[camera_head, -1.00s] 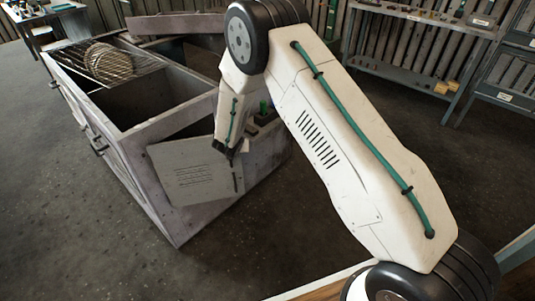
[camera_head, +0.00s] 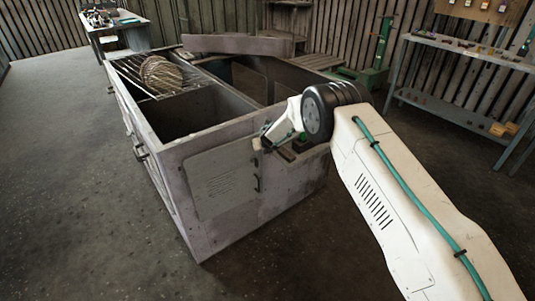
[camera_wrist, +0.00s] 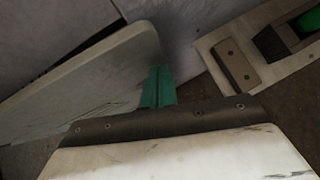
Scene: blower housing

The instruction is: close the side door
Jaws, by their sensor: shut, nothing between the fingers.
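My gripper (camera_head: 265,146) is at the door's upper right corner. Its green fingers (camera_wrist: 157,88) are together and empty, close beside the door's edge. I cannot tell whether they touch it.
The housing's top is open, with a wire rack and a round coiled part (camera_head: 160,75) at the far end. A shelf bench (camera_head: 465,95) stands at the right and a table (camera_head: 115,28) at the back left. The floor in front is clear.

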